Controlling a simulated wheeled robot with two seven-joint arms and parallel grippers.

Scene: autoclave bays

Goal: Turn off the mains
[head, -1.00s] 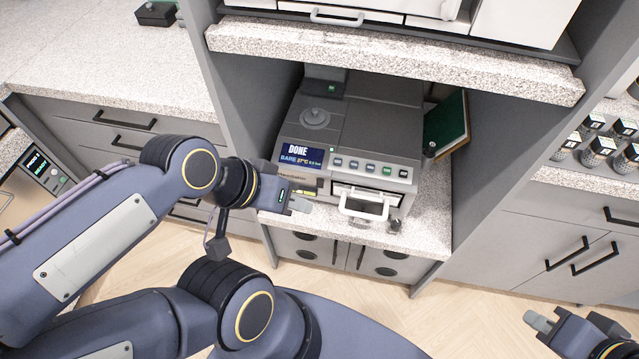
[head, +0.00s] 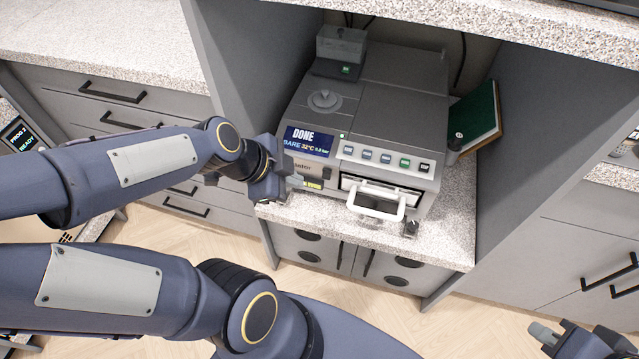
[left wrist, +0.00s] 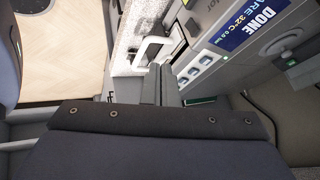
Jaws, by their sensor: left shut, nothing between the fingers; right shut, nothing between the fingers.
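The autoclave (head: 395,95) is a grey benchtop machine in a bay. Its display (head: 309,141) reads DONE with 32°C. It also shows in the left wrist view (left wrist: 245,28). A row of buttons (head: 387,159), one green, runs beside the display. A small grey box (head: 340,52) with a green-lit part stands behind the left rear corner. I cannot tell which part is the mains switch. My left gripper (head: 295,182) is shut and empty at the front left of the autoclave, below the display; its fingers show in the left wrist view (left wrist: 160,86). My right gripper (head: 552,333) is shut and empty, low at the right.
A white loop handle (head: 377,206) sticks out from the autoclave's front. A dark knob (head: 411,228) stands at the shelf (head: 448,232) edge. A green book (head: 482,120) leans at the right. Bay walls (head: 250,70) enclose both sides, and a speckled counter overhangs above.

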